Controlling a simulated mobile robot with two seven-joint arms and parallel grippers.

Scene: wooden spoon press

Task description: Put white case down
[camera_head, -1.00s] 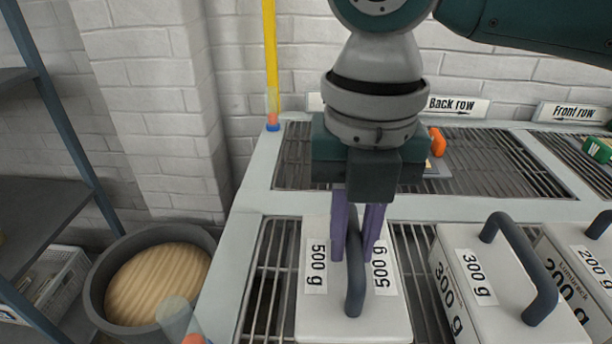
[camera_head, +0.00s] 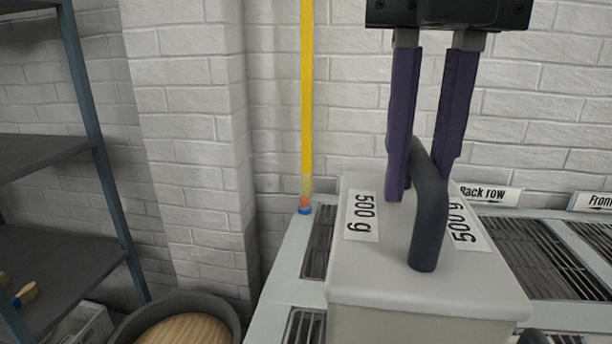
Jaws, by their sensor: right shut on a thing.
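The white case (camera_head: 385,275) has a dark grey handle (camera_head: 429,215) and two "500 g" labels. It fills the lower middle of the head view and appears raised in front of the table (camera_head: 275,305). My right gripper (camera_head: 422,180) comes down from above, its two purple fingers on either side of the handle's far part, shut on it. The case hangs roughly level. Its bottom is out of the picture, and it hides much of the table behind it. My left gripper is not in view.
The table has slatted grates (camera_head: 530,255) and a "Back row" sign (camera_head: 489,194); a "Front row" sign (camera_head: 597,200) is cut off. A yellow post (camera_head: 307,90) stands at the table's corner. A round basket (camera_head: 180,325) and dark shelves (camera_head: 60,260) are at left.

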